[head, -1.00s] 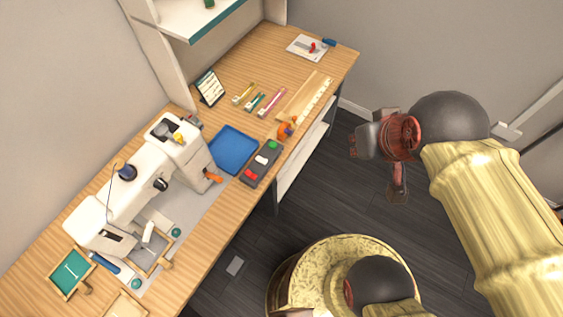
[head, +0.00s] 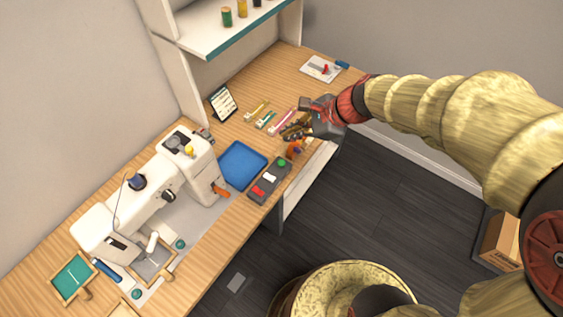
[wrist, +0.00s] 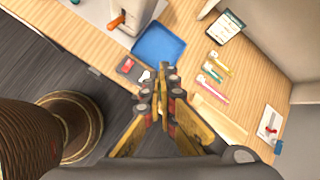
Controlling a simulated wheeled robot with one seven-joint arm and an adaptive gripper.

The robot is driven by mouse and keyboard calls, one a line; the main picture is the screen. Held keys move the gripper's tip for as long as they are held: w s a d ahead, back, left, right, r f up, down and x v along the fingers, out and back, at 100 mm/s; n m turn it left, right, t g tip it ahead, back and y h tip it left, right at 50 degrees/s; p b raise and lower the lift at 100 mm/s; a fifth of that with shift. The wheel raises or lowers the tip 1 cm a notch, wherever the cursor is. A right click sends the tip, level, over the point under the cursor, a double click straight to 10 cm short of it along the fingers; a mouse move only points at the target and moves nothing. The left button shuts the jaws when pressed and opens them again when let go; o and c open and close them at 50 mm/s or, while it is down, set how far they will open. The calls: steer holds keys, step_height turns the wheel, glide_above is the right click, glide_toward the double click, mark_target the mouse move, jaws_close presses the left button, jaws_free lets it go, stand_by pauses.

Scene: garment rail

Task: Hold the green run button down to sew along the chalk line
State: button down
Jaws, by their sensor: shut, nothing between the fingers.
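The grey control box (head: 262,195) lies near the front edge of the bench, with a green button (head: 281,163) at its far end and white and red buttons beside it. In the wrist view the box (wrist: 121,70) shows its red button, while the green one is hidden behind my fingers. My gripper (head: 287,132) is shut and empty, above the bench beyond the green button and apart from it in the head view. The white sewing machine (head: 95,222) stands left of the box. A framed grey cloth (head: 152,268) lies by its needle end; I cannot make out a chalk line on it.
A blue tray (head: 240,165) lies between machine and box. A shelf (head: 215,40) overhangs the back.

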steer(key=w+a+f+m, duration=0.2)
steer(key=w+f+m, duration=0.4)
steer(key=f+m, duration=0.2)
steer(key=m+t+y, duration=0.1)
steer(key=m, duration=0.7)
glide_above(283, 161)
step_height(283, 161, down, 9)
step_height(283, 161, down, 9)
steer(key=b, duration=0.7)
steer(key=shift+r+b, duration=0.2)
steer(key=shift+b, duration=0.15)
steer(key=shift+f, duration=0.15)
steer(key=shift+f, duration=0.25)
